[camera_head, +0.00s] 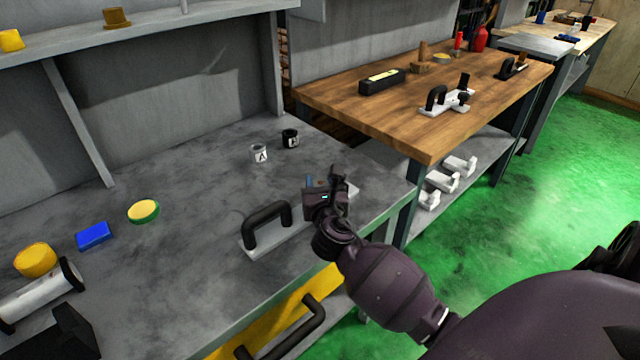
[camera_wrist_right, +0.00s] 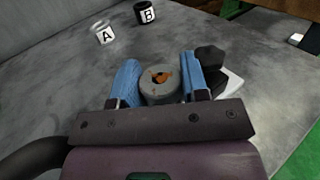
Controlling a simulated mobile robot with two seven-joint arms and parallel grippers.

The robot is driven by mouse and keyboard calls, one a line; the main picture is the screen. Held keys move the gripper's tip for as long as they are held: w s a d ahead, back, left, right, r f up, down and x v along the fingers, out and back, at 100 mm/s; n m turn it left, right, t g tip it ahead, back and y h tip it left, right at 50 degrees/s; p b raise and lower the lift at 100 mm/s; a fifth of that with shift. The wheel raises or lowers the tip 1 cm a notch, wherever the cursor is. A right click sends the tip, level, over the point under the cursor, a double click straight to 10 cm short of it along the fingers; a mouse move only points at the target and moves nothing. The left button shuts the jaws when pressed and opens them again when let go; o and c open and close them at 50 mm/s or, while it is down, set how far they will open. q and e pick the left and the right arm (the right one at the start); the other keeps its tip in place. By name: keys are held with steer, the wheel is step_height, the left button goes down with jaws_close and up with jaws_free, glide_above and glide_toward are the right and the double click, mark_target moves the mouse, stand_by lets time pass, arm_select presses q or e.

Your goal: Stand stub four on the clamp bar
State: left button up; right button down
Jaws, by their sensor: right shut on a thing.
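My right gripper (camera_head: 333,178) is over the far end of a white-based fixture with a black handle (camera_head: 267,220) on the grey bench. In the right wrist view, its blue finger pads (camera_wrist_right: 162,80) are shut on the sides of a grey round stub (camera_wrist_right: 160,95) with a rusty orange hollow in its top. The stub looks upright; no number shows on it, and its underside is hidden. A black knob or block (camera_wrist_right: 210,58) and a white plate edge (camera_wrist_right: 233,84) show just right of the fingers. I cannot tell which part is the clamp bar. My left gripper is not in view.
A white cup marked A (camera_head: 258,154) and a black cup marked B (camera_head: 290,138) stand behind the gripper. A yellow-green disc (camera_head: 143,211) and a blue block (camera_head: 94,235) lie left. A wooden bench (camera_head: 440,130) stands right. Bare grey bench lies between.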

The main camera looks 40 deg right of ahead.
steer(key=c, duration=0.9)
jaws_free()
steer(key=shift+f, duration=0.1)
steer(key=shift+s+a, duration=0.1)
steer(key=shift+s, duration=0.05)
steer(key=p+v, duration=0.1)
steer(key=v, duration=1)
steer(key=shift+s+a, duration=0.15)
steer(key=shift+s, duration=0.15)
